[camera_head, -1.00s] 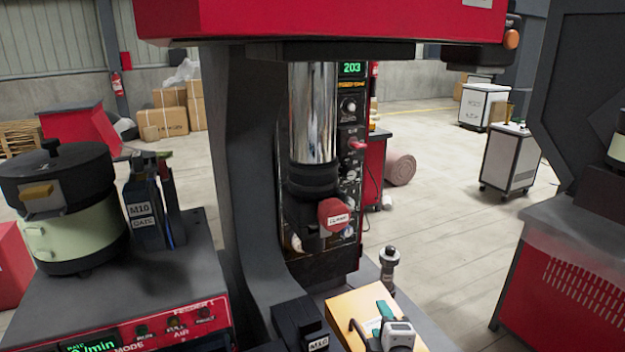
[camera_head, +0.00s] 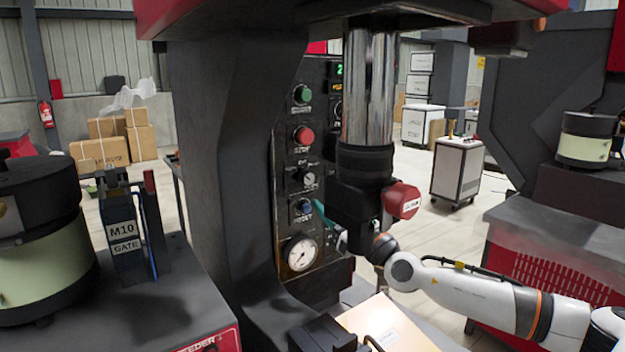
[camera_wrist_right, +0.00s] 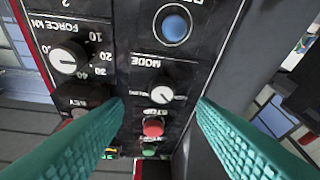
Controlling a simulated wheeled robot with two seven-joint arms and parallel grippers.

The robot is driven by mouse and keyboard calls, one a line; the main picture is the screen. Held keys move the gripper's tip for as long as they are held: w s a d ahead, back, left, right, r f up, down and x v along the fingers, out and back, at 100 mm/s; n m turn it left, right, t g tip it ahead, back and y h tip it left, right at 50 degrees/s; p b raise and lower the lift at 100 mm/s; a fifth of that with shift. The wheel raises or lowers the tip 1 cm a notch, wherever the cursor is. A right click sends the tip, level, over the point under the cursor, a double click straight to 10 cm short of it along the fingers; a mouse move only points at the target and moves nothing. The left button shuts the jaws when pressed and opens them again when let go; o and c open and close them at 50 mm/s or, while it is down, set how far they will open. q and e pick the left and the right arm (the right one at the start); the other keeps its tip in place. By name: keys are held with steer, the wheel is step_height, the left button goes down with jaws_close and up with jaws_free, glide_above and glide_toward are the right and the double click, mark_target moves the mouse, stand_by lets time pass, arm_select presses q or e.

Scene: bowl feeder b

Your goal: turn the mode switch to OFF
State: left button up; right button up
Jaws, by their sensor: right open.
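The mode switch (camera_head: 309,179) is a small round selector on the dark control panel (camera_head: 283,228), between a red button and a blue button. In the right wrist view the panel is upside down and the mode switch (camera_wrist_right: 161,92) shows a pale pointer beside the word MODE; its position labels are too small to read. My right gripper (camera_head: 325,215) reaches in from the right, close to the panel near the blue button. Its teal fingers (camera_wrist_right: 160,104) are open and empty, one on each side of the switch in that view. My left gripper is not in view.
Around the switch are a red button (camera_head: 303,135), a green button (camera_head: 302,95), a blue button (camera_head: 303,207) and a gauge (camera_head: 299,253). The press ram (camera_head: 368,90) and red-knobbed holder (camera_head: 401,201) stand right of the panel. The dark column (camera_head: 225,150) is at left.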

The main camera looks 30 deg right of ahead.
mark_target(310, 181)
steer(key=p+x, duration=0.1)
steer(key=x, duration=0.5)
steer(key=shift+s+a+r, duration=0.1)
steer(key=shift+w+a, duration=0.1)
steer(key=shift+w, duration=0.3)
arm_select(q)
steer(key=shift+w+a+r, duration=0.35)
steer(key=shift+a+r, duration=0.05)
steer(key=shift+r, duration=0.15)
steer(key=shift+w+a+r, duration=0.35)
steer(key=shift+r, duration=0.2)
arm_select(e)
steer(key=c, duration=1)
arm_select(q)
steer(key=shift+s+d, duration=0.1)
